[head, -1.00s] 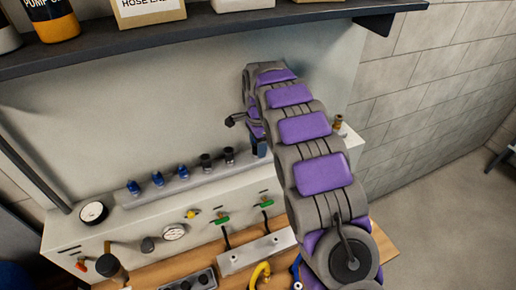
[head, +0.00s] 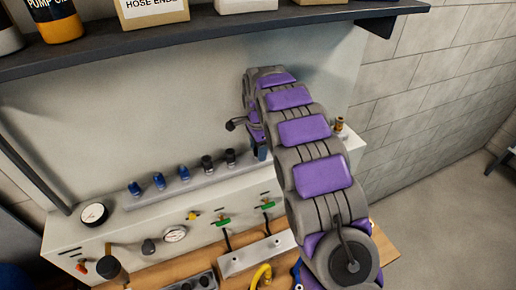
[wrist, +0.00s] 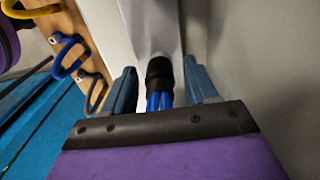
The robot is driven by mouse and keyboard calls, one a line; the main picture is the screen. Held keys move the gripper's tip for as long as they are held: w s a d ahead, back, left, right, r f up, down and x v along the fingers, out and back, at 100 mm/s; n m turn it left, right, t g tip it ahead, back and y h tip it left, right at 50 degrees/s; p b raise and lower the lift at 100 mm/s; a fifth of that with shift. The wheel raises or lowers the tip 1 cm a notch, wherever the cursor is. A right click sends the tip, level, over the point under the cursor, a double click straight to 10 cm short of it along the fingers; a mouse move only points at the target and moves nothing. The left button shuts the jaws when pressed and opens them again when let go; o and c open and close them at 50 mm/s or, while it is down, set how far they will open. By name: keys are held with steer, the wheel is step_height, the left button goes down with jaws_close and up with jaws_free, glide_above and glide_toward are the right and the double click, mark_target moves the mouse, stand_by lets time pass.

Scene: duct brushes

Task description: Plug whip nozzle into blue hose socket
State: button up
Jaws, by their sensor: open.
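In the wrist view my gripper (wrist: 159,75) is open, with one blue-grey finger on each side of a black fitting with blue strands (wrist: 158,88). I cannot tell whether the fingers touch it; it looks like the whip nozzle. In the head view my gripper (head: 261,148) is small and partly hidden by my arm, at the right end of the rail of fittings. A blue hose loop (wrist: 66,58) hangs at the wooden bench edge in the wrist view. A bit of blue (head: 297,271) shows beside my arm in the head view. I cannot make out the socket opening.
The grey rail (head: 195,182) carries several blue and black fittings. Below are gauges, green-handled valves (head: 222,221) and a wooden bench (head: 185,268) with a yellow hose (head: 262,276). A dark shelf (head: 200,40) overhangs from above. Open floor lies at right.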

steer(key=shift+a, duration=0.15)
stand_by(0.3)
steer(key=shift+d, duration=0.2)
steer(key=shift+c, duration=0.7)
jaws_close()
steer(key=shift+a+r, duration=0.1)
steer(key=shift+r, duration=0.05)
